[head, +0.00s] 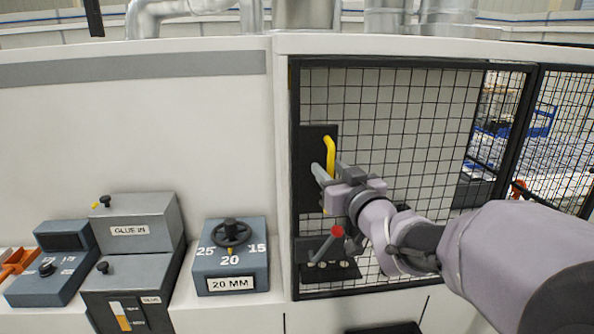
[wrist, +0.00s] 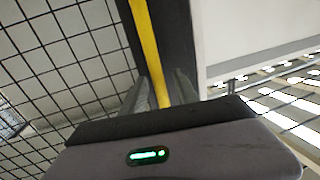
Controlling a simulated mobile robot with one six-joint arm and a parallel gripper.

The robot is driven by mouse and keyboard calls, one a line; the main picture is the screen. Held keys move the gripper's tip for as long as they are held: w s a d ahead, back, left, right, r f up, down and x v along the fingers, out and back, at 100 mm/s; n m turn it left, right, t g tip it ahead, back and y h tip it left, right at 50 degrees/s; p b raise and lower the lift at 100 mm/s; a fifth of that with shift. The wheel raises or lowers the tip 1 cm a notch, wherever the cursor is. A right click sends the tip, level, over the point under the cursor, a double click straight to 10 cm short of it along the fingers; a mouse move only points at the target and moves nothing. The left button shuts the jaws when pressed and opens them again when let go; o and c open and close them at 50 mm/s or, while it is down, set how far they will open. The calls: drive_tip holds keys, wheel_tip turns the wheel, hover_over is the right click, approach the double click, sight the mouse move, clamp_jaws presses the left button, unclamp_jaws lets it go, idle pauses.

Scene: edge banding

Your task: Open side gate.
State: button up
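The side gate (head: 420,110) is a black-framed wire-mesh panel at the right of the head view, and it looks closed. A yellow bar handle (head: 330,150) stands upright on a dark plate (head: 317,140) at the gate's left side. The handle also shows in the wrist view (wrist: 143,30), running down between my fingers. My gripper (head: 325,172) is at the lower part of the handle. In the wrist view its two fingers (wrist: 163,88) are apart, one on each side of the yellow bar, with a narrow gap visible. Contact with the handle cannot be told.
A red-knobbed lever (head: 336,232) on a dark base sits below my gripper. At the left are a grey glue box (head: 135,225), a blue 20 MM dial box (head: 230,262) and another blue box (head: 55,265). More mesh fence (head: 565,130) stands at the right.

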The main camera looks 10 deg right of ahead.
clamp_jaws()
idle(1.4)
